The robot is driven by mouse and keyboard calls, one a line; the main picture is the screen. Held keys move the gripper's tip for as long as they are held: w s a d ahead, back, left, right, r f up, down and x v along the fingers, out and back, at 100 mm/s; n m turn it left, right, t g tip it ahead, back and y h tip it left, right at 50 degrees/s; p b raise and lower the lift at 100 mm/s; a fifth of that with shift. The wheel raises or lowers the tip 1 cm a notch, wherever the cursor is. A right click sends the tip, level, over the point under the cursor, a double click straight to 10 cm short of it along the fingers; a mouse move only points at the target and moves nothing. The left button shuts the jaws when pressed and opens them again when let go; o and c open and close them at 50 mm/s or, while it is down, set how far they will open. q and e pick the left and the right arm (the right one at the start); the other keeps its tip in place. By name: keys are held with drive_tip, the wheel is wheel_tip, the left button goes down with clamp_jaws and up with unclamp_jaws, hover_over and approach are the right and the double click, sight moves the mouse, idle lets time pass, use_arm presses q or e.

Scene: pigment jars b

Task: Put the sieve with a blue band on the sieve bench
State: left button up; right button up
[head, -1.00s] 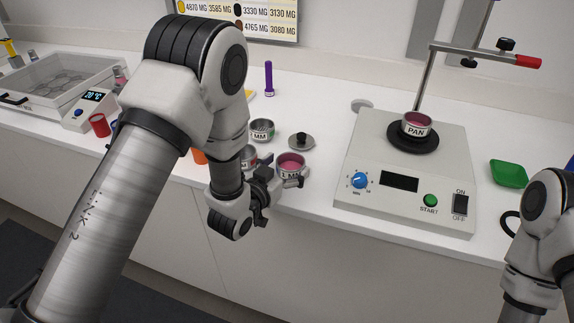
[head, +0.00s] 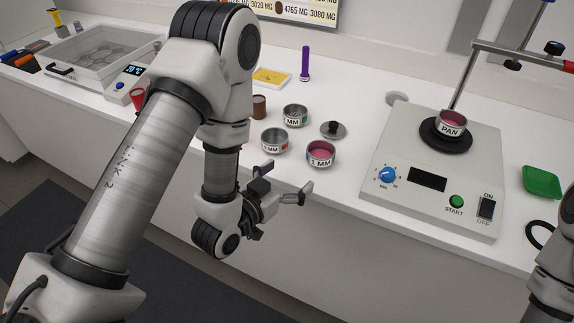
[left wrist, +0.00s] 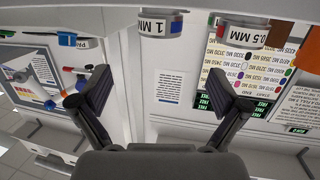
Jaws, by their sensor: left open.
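The sieve marked 1 MM (head: 320,155) has pink powder inside and stands upright on the white counter near its front edge. In the left wrist view the 1 MM sieve (left wrist: 163,22) shows a blue mark beside its label. My left gripper (head: 285,183) is open and empty, just in front of the counter edge and apart from this sieve. Its spread fingers also show in the left wrist view (left wrist: 159,92). No place labelled sieve bench is readable. My right gripper is out of view; only part of that arm shows at the right edge.
A red-marked sieve (head: 275,142), a green-marked sieve (head: 295,116) and a knobbed lid (head: 333,130) stand close by. The white machine (head: 410,205) to the right carries a PAN (head: 452,124) on a black disc. A green tray (head: 541,182) lies farther right.

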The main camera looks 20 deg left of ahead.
use_arm(q)
drive_tip(key=s+a+f+g+y, duration=0.1)
drive_tip(key=s+f+g, duration=0.4)
drive_tip(key=f, duration=0.6)
drive_tip(key=s+a+f+n+g+y, duration=0.1)
drive_tip(key=s+f+g, duration=0.4)
drive_tip(key=s, duration=0.4)
drive_tip(key=s+a+f+n+g+y, duration=0.1)
drive_tip(key=s+a+f+n+g, duration=0.1)
drive_tip(key=s+f+g, duration=0.4)
drive_tip(key=s+f, duration=0.2)
drive_tip(key=s, duration=0.2)
drive_tip(key=shift+s+a+y, duration=0.3)
drive_tip(key=shift+f, duration=0.1)
